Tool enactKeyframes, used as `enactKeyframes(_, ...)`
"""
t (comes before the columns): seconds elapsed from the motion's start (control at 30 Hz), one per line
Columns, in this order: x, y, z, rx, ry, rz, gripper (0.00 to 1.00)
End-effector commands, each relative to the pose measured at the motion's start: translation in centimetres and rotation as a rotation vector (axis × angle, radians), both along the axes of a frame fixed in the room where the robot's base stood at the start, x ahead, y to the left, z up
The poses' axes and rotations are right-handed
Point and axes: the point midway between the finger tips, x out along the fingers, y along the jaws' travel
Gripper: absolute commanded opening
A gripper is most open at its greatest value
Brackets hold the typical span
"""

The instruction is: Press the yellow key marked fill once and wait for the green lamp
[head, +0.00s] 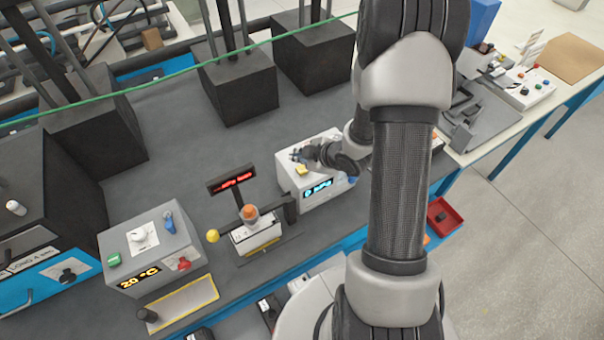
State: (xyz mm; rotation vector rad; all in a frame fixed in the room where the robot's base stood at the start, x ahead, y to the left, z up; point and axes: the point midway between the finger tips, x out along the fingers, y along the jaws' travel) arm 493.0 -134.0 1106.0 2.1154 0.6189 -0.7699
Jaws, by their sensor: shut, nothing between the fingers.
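A white box (323,203) with a blue lit display (317,188) stands at the middle of the grey bench. A small yellow key (301,170) sits on its top, near the left end. My gripper (298,155) is shut and empty, close behind the key in this view. I cannot tell whether it touches the key or hovers above it. The lettering on the key is too small to read. My arm hides the right part of the box. I cannot make out a green lamp on the visible part of it.
A stand with a red lit display (232,179) and an orange-topped part (250,213) is left of the box. Dark blocks (237,85) stand behind. A red tray (444,216) lies at right.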

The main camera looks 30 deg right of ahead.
Motion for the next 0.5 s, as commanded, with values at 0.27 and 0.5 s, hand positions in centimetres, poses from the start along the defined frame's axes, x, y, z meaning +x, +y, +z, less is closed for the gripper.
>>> enactKeyframes(0.27,0.0,0.0,-2.3,-0.001,-0.001,0.0,0.0)
enactKeyframes(0.5,0.0,0.0,-2.2,-0.001,-0.001,0.0,0.0)
